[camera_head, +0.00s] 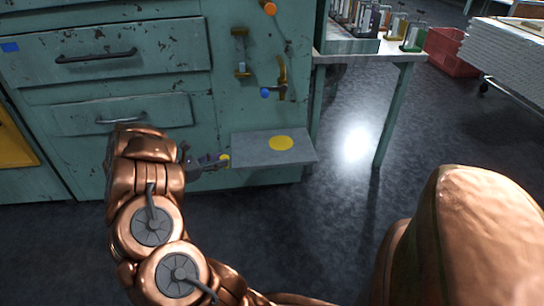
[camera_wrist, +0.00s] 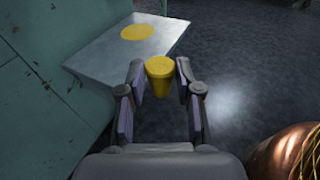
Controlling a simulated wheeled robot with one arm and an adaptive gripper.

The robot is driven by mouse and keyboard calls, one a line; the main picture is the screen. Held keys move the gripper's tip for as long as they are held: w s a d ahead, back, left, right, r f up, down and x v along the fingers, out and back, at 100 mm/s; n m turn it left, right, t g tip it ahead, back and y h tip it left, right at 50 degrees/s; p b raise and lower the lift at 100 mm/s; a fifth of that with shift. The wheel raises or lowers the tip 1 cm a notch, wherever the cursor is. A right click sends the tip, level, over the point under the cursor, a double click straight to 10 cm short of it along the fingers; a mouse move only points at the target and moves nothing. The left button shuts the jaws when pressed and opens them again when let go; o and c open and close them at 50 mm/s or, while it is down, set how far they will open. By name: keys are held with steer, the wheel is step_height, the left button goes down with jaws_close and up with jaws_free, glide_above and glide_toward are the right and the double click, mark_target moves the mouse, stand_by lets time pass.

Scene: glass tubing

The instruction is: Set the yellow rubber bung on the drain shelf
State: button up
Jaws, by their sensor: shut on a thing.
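The yellow rubber bung (camera_wrist: 159,76) is a tapered plug, wider at its top. My gripper (camera_wrist: 159,82) is shut on it, with a fingertip on each side, in the wrist view. In the head view my gripper (camera_head: 217,161) is at the left end of the shelf, and the bung (camera_head: 224,159) shows as a small yellow spot at its tips. The drain shelf (camera_head: 250,151) is a flat grey plate on the cabinet front, with a yellow disc (camera_head: 281,143) on its top. In the wrist view the shelf (camera_wrist: 100,60) lies beyond and left of the bung.
The green cabinet (camera_head: 120,90) with drawers stands behind the shelf. A blue-knobbed tap (camera_head: 266,92) and an orange knob (camera_head: 269,8) are above it. A bench (camera_head: 385,52) with clamp stands is at right. Dark floor (camera_head: 345,215) lies open in front.

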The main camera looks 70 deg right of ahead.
steer(key=shift+s+d+f+m+g+y+b, duration=0.15)
steer(key=shift+s+f+m+g+b, duration=0.1)
steer(key=shift+s+f, duration=0.2)
steer(key=shift+s+d+f+m+g+y+b, duration=0.15)
steer(key=shift+s+f+g, duration=0.1)
steer(key=shift+s+f, duration=0.2)
steer(key=shift+s+d, duration=0.15)
steer(key=shift+d, duration=0.05)
steer(key=b, duration=0.3)
glide_above(242, 156)
steer(key=shift+d+f, duration=0.15)
steer(key=shift+f, duration=0.6)
steer(key=shift+f+b, duration=0.6)
steer(key=shift+f, duration=1.1)
steer(key=shift+f, duration=0.2)
steer(key=o, duration=0.8)
steer(key=shift+r, duration=0.15)
